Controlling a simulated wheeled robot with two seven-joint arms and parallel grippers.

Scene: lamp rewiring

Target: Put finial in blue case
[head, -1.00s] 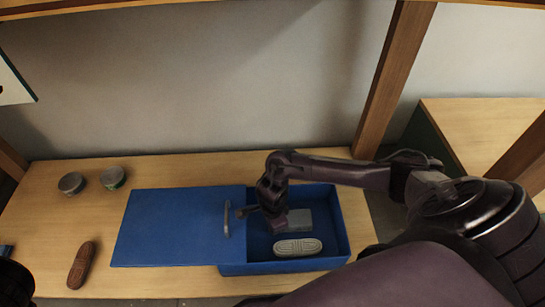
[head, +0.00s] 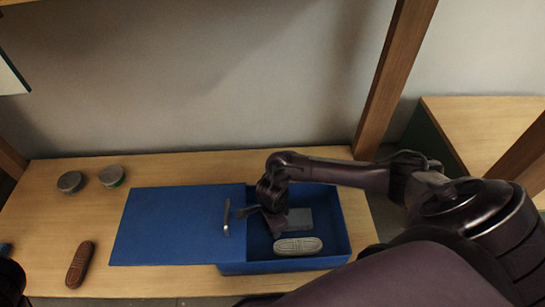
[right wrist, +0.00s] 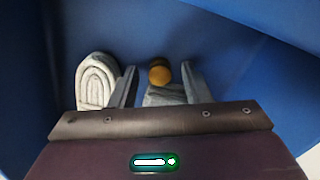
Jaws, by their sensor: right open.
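The blue case (head: 333,262) stands on the table with its blue lid (head: 170,228) slid to the left, so its right part is open. My right gripper (head: 262,216) reaches down into that opening with its jaws apart. In the right wrist view, a small round brass-coloured ball, which looks like the finial (right wrist: 160,72), lies between the open fingers (right wrist: 160,84), with a gap on each side. It seems to be down in the case, by the grey block (right wrist: 165,96). In the head view the arm hides it. My left gripper is not visible.
A grey ribbed oval piece (head: 297,246) lies in the case, in front of the grey block (head: 300,218). The lid has a metal handle (head: 227,218). Two small round tins (head: 70,182) (head: 112,176) and a brown ribbed oval piece (head: 79,265) are on the table's left.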

